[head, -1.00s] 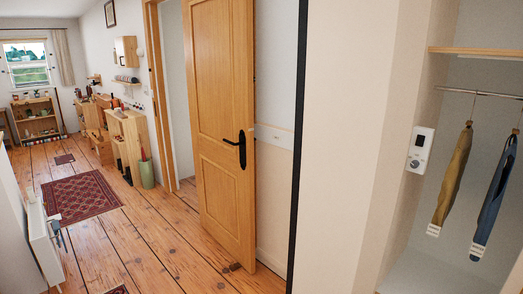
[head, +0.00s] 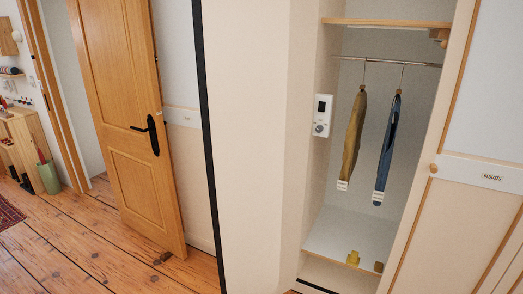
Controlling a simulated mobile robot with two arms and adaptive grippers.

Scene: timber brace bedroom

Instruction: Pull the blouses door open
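A cream wardrobe door (head: 455,225) with wood trim stands at the right of the head view. It has a round wooden knob (head: 433,168) near its left edge and a pale band with a small dark label (head: 492,178); the lettering is too small to read surely. The door's right part is cut off by the frame. It appears shut, beside an open compartment (head: 330,232). Neither of my grippers is in view.
In the compartment, a mustard garment (head: 354,138) and a blue garment (head: 387,150) hang from a rail (head: 425,64). A white control box (head: 322,115) is on its side wall. A wooden room door (head: 125,110) stands ajar at left. Plank floor (head: 70,258) is clear there.

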